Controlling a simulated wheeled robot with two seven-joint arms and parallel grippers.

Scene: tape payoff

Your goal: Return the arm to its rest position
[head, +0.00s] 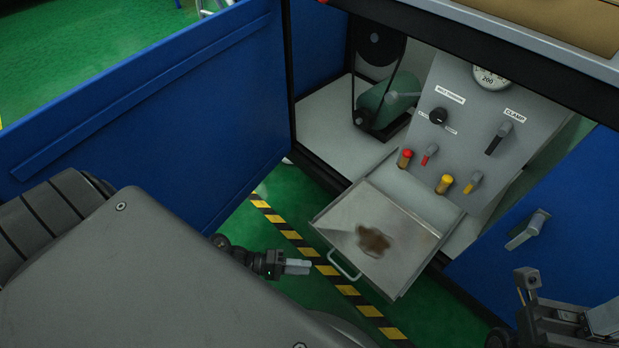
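My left gripper (298,267) is in the head view at lower centre, over the floor and left of the open tray's handle. Its light grey fingers point right and show as one block, with nothing visible held; the gap between them cannot be made out. My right gripper (603,318) is at the lower right corner, partly cut off by the frame edge, in front of the blue cabinet. Whether its fingers are apart cannot be told.
A metal tray (345,221) with a brown stain is pulled out of the blue cabinet. Above it stands a grey control panel (462,103) with knobs and levers. A blue door (150,92) stands open at left. Yellow-black tape (282,226) crosses the green floor.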

